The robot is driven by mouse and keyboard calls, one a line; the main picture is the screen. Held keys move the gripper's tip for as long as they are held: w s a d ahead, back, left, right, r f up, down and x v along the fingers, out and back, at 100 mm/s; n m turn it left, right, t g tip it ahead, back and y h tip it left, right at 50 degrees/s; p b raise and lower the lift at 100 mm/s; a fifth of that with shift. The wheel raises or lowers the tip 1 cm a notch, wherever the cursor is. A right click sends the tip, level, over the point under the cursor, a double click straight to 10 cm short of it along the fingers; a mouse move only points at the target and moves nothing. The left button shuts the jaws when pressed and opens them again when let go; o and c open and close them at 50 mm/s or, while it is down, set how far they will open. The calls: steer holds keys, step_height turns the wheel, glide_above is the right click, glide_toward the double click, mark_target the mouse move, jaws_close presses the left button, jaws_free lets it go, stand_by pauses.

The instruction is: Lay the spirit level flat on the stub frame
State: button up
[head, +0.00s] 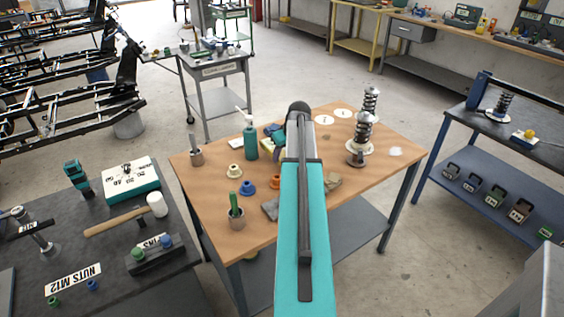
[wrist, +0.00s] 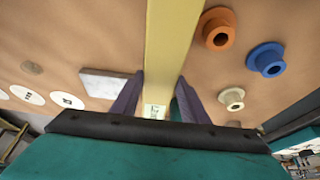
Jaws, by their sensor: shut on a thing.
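In the wrist view, the yellow spirit level (wrist: 172,40) is a long straight bar running from the top edge down between my fingers. A pale vial window (wrist: 155,112) shows near its lower end. My gripper (wrist: 158,92) is shut on it, one purple finger on each side, above the wooden tabletop. In the head view my teal arm reaches over the wooden table and hides the fingers and most of the level. I cannot pick out the stub frame for certain; black frame rails (head: 50,85) stand at the far left.
The wooden table (head: 345,205) holds a spring strut (head: 362,130), a green bottle (head: 250,138), cups and coloured bushings (head: 247,187). A dark bench (head: 95,245) with a hammer (head: 118,217) is at the left, a blue bench (head: 480,165) at the right. Open floor lies behind.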

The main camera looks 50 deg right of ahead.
steer(key=shift+f+p, duration=0.3)
steer(key=shift+f, duration=1.3)
steer(key=shift+f, duration=0.15)
steer(key=o, duration=1.3)
steer(key=shift+r, duration=0.25)
steer(key=shift+b+v, duration=0.95)
steer(key=shift+v, duration=5)
